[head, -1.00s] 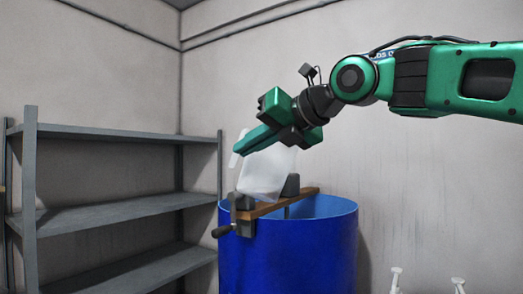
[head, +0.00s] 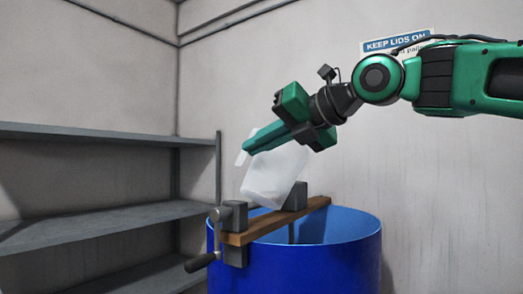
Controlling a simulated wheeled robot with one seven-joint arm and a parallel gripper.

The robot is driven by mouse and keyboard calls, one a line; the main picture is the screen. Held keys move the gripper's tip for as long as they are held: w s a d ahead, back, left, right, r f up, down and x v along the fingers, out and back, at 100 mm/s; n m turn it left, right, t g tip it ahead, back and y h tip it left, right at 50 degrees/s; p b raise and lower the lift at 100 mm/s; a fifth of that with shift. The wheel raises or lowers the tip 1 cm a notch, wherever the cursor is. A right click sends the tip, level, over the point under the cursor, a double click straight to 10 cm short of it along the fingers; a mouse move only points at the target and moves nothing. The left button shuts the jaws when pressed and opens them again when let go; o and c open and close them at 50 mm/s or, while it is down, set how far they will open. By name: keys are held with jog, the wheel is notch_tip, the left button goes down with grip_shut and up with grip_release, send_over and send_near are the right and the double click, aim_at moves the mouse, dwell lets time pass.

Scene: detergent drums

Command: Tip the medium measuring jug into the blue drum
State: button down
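The blue drum (head: 300,262) stands open at the bottom centre, with its inside partly visible behind a brown wooden bar (head: 272,221) across its rim. A translucent whitish measuring jug (head: 275,176) is tilted just above the bar and the drum's left part. My gripper (head: 268,141) is above the jug, its green fingers pointing down to the left. It appears shut on the jug, whose upper part is hidden behind the fingers. I cannot see any contents in the jug, nor tell whether it touches the bar.
A dark clamp (head: 234,217) with a crank handle (head: 202,262) sits on the drum's left rim, and a dark block (head: 294,196) stands on the bar behind the jug. Empty grey shelves (head: 95,225) fill the left. A "KEEP LIDS ON" sign (head: 395,44) hangs behind my arm.

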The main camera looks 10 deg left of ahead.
aim_at(297, 165)
jog(key=shift+w+d+f+m+y, duration=0.2)
jog(key=shift+w+d+f+m, duration=0.15)
jog(key=shift+w, duration=0.2)
jog(key=shift+w+d+f+m+y, duration=0.2)
jog(key=shift+w+d+f+m, duration=0.1)
jog(key=shift+w+m, duration=0.2)
jog(key=w+d+f+m, duration=0.1)
jog(key=w+d+f+m+g+y, duration=0.1)
jog(key=w+m, duration=0.1)
jog(key=shift+w+d+y, duration=0.15)
jog(key=shift+d+y, duration=0.15)
jog(key=shift+d, duration=0.1)
jog(key=shift+s+a+r, duration=0.1)
jog(key=shift+s+r, duration=0.1)
jog(key=shift+w, duration=0.1)
jog(key=shift+w+d+f+m+y, duration=0.2)
jog(key=shift+w+d+m+y, duration=0.1)
jog(key=shift+w+d+m, duration=0.35)
jog(key=shift+w+d+f+m+y, duration=0.3)
jog(key=shift+w+d+m, duration=0.1)
jog(key=shift+w+m, duration=0.15)
jog(key=shift+w+d+f+m+y, duration=0.2)
jog(key=shift+w+d+f+m, duration=0.05)
jog(key=shift+w+d+m, duration=0.25)
jog(key=shift+w, duration=0.1)
